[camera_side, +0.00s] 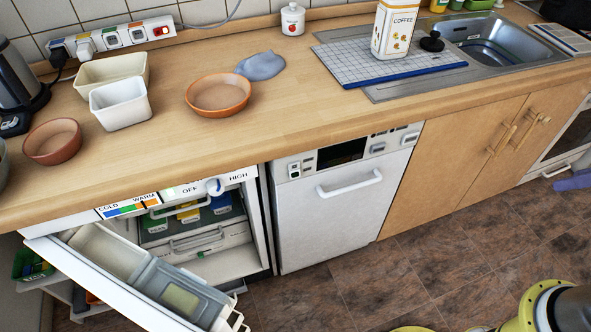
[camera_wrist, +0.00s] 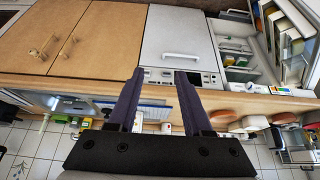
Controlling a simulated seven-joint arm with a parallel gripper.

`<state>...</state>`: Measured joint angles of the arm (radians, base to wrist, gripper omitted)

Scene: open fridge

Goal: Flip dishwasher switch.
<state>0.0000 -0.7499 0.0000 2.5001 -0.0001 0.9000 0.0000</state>
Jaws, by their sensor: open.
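The dishwasher (camera_side: 325,215) is a white-fronted unit under the wooden counter, with a closed door and a bar handle (camera_side: 349,184). Its top panel has a small switch (camera_side: 294,170) at the left end, a dark display and more buttons at the right. I cannot tell which way the switch is set. In the wrist view the scene is upside down, and the dishwasher (camera_wrist: 178,33) is ahead of the fingers. My gripper (camera_wrist: 160,75) is open and empty, its two dark fingers apart in front of the panel, at a distance I cannot judge. It is outside the side view.
The fridge door (camera_side: 105,285) stands open left of the dishwasher. Wooden cabinet doors (camera_side: 470,165) are closed on its right. Above, the counter (camera_side: 180,155) overhangs slightly and holds bowls, a coffee canister (camera_side: 395,28) and a sink. The tiled floor (camera_side: 400,265) before the dishwasher is clear.

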